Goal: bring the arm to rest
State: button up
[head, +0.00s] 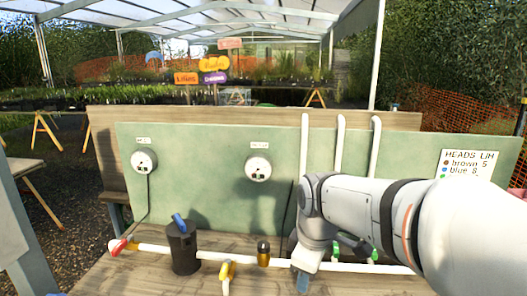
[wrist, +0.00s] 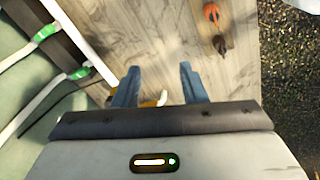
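My arm (head: 360,205) reaches in from the right in the head view, bent down at the wrist. My gripper (head: 302,284) points down over the wooden bench, in front of the white pipe. In the wrist view my gripper (wrist: 158,75) has its two blue fingers well apart, with bare bench showing between the tips. A yellow and white piece (wrist: 155,99) shows lower between the fingers, partly hidden by the gripper body; I cannot tell how far below it is.
A dark cylinder (head: 183,250) with a blue handle, a red valve handle (head: 120,246), a yellow valve (head: 227,271) and a brown-topped head (head: 263,253) stand left of my gripper. Green clips (head: 347,249) sit close on its right. A green panel (head: 215,190) with two gauges rises behind.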

jog(key=s+d+f+m, duration=0.1)
jog(key=s+d+m, duration=0.2)
jog(key=s+m, duration=0.2)
jog(key=s+d+f+m+t, duration=0.1)
jog(key=s+d+f+m, duration=0.1)
jog(key=s+m, duration=0.4)
jog(key=shift+s+d+f+m, duration=0.2)
jog(key=shift+d+m, duration=0.3)
jog(key=shift+m, duration=0.2)
